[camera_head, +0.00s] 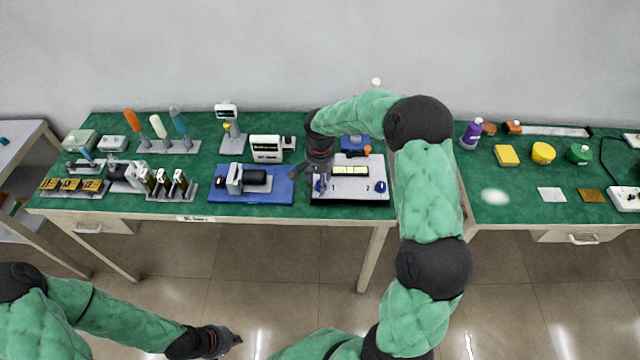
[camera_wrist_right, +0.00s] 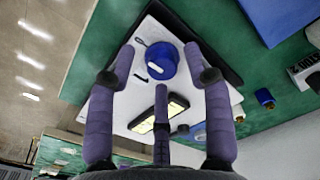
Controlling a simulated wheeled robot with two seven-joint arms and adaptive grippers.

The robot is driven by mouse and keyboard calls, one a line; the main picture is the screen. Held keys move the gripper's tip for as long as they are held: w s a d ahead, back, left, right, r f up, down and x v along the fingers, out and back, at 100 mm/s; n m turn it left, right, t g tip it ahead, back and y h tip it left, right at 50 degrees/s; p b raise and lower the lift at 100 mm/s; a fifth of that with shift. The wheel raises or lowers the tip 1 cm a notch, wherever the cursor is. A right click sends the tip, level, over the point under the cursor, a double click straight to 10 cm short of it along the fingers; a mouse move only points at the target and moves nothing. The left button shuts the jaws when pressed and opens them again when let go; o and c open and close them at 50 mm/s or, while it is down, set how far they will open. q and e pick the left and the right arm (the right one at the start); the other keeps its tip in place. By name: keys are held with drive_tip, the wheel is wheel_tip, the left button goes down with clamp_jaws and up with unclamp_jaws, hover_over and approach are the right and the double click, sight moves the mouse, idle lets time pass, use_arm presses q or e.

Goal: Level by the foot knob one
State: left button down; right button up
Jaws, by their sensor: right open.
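A white levelling plate (camera_head: 348,190) lies on the green bench, with a yellow-green level vial (camera_head: 350,170) in its upper middle. Blue foot knob one (camera_head: 320,187) is at its left front, by the printed 1, and blue foot knob two (camera_head: 380,187) at its right front. My right gripper (camera_head: 316,177) is over the left of the plate, pointing down. In the right wrist view, knob one (camera_wrist_right: 161,64) shows between the spread fingertips of the open right gripper (camera_wrist_right: 160,58), with gaps on both sides. My left gripper (camera_head: 235,341) is low, in front of the bench; its fingers are too small to judge.
A blue base (camera_head: 225,196) with a dark motor stands close left of the plate. A white display box (camera_head: 266,149) is behind it. My right arm crosses the bench right of the plate. Yellow and green containers (camera_head: 543,152) stand on the right bench.

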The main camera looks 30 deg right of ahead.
drive_tip(key=shift+f, duration=0.6)
clamp_jaws()
drive_tip(key=shift+n, duration=0.4)
